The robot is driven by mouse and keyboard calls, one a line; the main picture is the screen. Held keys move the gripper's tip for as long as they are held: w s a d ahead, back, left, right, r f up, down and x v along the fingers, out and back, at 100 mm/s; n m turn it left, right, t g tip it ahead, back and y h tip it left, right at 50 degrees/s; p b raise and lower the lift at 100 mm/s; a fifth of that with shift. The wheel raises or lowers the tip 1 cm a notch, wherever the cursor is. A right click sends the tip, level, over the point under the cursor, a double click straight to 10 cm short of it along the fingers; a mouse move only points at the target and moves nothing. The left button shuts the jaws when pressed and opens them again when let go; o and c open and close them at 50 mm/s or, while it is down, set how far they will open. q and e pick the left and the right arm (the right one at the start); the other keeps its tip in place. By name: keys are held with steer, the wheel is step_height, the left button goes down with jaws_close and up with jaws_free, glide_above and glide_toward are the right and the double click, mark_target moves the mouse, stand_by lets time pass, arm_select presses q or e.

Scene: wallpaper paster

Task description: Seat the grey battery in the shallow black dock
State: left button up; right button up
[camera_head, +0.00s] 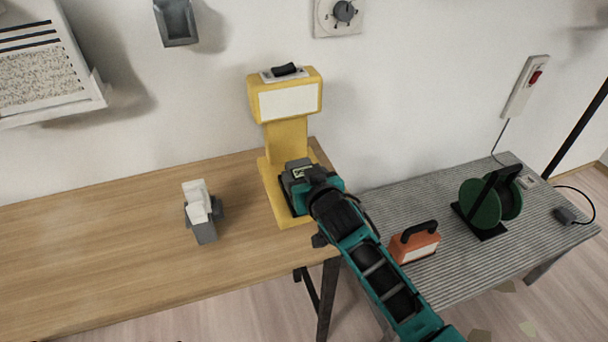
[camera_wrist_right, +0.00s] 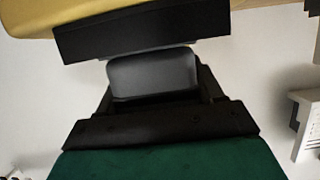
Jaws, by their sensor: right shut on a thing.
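The grey battery (camera_head: 299,172) is in my right gripper (camera_head: 312,182), over the base of the yellow stand (camera_head: 286,133). In the right wrist view the battery (camera_wrist_right: 152,73) sits between the dark fingers, directly beside the black dock (camera_wrist_right: 125,35). The dock shows in the head view only as a dark edge (camera_head: 285,208) beside the battery; the battery and gripper hide most of it. I cannot tell whether the battery rests in the dock or is just above it. My left gripper is out of view.
A white and grey device (camera_head: 201,211) stands left on the wooden table (camera_head: 110,235). On the striped table (camera_head: 435,190) at the right are an orange box with a black handle (camera_head: 415,243) and a green cable reel (camera_head: 480,206). The wooden table's left side is clear.

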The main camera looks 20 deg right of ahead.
steer(key=shift+f, duration=0.25)
steer(key=o, duration=1.5)
steer(key=shift+c, duration=0.2)
steer(key=shift+f, duration=0.1)
steer(key=p+v, duration=0.1)
steer(key=v, duration=1.2)
steer(key=s+f, duration=0.2)
steer(key=f, duration=0.1)
steer(key=s+f+n+g, duration=0.1)
steer(key=s+f, duration=0.1)
steer(key=f, duration=0.1)
steer(key=s+f+g+y, duration=0.1)
steer(key=s+f, duration=0.1)
steer(key=f, duration=0.2)
steer(key=shift+s+d+n, duration=0.15)
steer(key=shift+d+n, duration=0.1)
steer(key=shift+n, duration=0.05)
steer(key=s+f+g, duration=0.1)
steer(key=s+f, duration=0.4)
steer(key=shift+d+n+y, duration=0.3)
steer(key=shift+d, duration=0.2)
